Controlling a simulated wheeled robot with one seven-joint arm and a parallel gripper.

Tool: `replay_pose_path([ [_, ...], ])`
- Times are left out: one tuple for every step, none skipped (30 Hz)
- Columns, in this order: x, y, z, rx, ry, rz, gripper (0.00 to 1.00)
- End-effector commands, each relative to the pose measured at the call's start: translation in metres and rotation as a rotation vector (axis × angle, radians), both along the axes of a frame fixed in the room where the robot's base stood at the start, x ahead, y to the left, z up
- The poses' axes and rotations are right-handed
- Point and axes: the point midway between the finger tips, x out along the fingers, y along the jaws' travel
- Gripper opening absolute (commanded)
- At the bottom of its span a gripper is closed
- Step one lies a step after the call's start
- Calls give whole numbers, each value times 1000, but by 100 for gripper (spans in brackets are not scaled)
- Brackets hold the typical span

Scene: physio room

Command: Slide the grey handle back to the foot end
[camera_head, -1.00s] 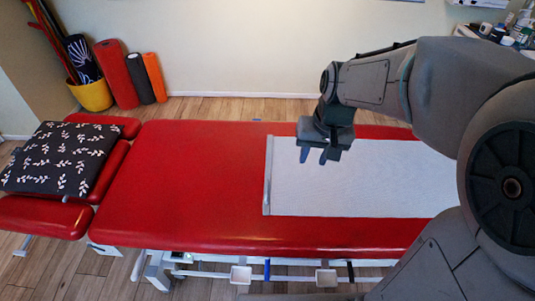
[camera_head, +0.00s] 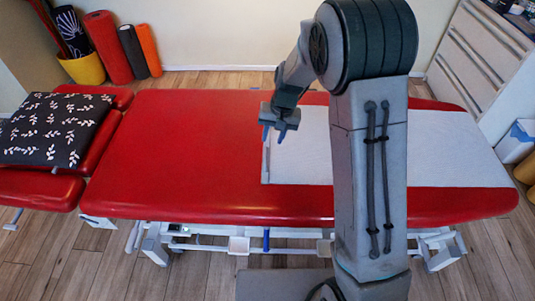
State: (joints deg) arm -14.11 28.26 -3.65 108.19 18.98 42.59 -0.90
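The grey handle (camera_head: 266,165) is a thin bar across the left edge of a white sheet (camera_head: 450,150) on the red treatment table (camera_head: 190,150). The sheet runs from the bar toward the right end, opposite the pillow. My gripper (camera_head: 274,134) points down at the upper part of the bar, its two blue-tipped fingers apart, with a gap between them. Whether the fingers touch or straddle the bar cannot be told. My arm hides part of the sheet and the table's front edge.
A dark leaf-patterned pillow (camera_head: 55,128) lies on the left headrest. Red and black rolls (camera_head: 108,48) and a yellow pot (camera_head: 84,68) stand by the wall. A white slatted cabinet (camera_head: 478,58) is at the back right. The red surface left of the bar is clear.

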Motion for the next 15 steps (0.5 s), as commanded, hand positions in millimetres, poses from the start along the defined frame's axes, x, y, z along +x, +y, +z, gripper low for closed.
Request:
replay_pose_path([
  [-1,2,-14,-2,6,1,33],
  [-1,4,-20,-2,4,1,33],
  [-1,5,-29,-2,6,1,33],
  [-1,6,-35,-2,5,1,33],
  [-1,8,-41,-1,5,1,33],
  [-1,9,-48,-1,5,1,33],
  [-1,10,-53,-2,4,2,33],
  [-1,11,-58,-2,4,1,33],
  [-1,12,-64,-2,4,1,33],
  [-1,13,-68,-1,3,1,33],
  [0,14,-71,-1,3,1,33],
  [0,15,-75,-1,3,1,33],
  [0,15,-78,-1,2,0,33],
  [0,16,-80,-1,2,1,33],
  [0,16,-82,0,1,1,33],
])
